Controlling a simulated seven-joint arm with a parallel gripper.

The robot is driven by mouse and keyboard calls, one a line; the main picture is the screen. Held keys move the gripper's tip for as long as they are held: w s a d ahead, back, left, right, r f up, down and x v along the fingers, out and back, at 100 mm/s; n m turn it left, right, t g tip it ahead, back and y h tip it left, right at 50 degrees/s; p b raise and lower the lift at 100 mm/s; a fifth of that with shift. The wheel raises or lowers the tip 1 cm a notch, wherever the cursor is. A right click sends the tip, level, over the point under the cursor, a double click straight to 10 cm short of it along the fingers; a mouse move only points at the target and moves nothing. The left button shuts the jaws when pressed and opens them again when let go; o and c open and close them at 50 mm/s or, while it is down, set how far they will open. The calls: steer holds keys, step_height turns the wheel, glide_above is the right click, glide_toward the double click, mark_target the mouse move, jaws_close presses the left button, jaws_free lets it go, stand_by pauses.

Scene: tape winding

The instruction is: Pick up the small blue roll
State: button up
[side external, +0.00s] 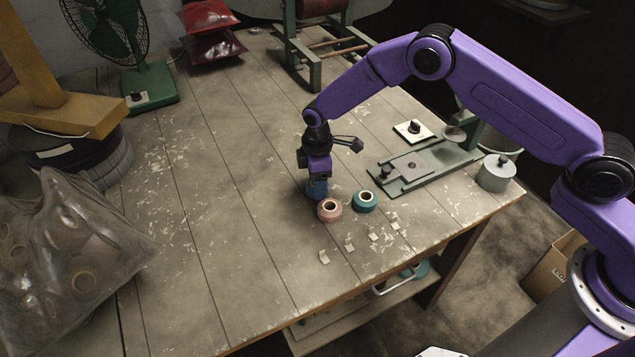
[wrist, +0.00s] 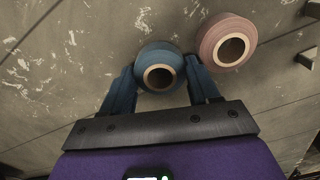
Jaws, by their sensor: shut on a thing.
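The small blue roll (wrist: 158,52) sits between the two blue fingers of my gripper (wrist: 161,68) in the wrist view, with its pale core facing the camera. The fingers are shut on its sides. In the side external view my gripper (side external: 317,188) points down at the table, left of the pink and teal rolls. There the held roll blends with the blue fingers and cannot be told apart. Whether it touches the table is unclear.
A pink roll (side external: 330,210) stands close to my gripper, also in the wrist view (wrist: 228,40). A teal roll (side external: 364,201) is beside it. Small pale tabs (side external: 349,245) lie in front. A green fixture (side external: 425,165) stands to the right. The table's left-middle is clear.

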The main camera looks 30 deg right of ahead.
steer(key=shift+r, duration=0.4)
steer(key=s+d+r, duration=0.3)
steer(key=s+r, duration=0.3)
steer(key=s+d+r, duration=0.3)
steer(key=s+r, duration=0.3)
steer(key=w+d+f+m, duration=0.1)
steer(key=w+d+m, duration=0.1)
steer(key=d, duration=0.4)
steer(key=w+d+f+m, duration=0.2)
steer(key=d, duration=0.4)
steer(key=w+d+f+m, duration=0.1)
steer(key=w+d+m, duration=0.1)
steer(key=d, duration=0.5)
steer(key=shift+w+f, duration=0.4)
steer(key=shift+d+f, duration=0.25)
steer(key=shift+f, duration=1.7)
steer(key=shift+r, duration=0.1)
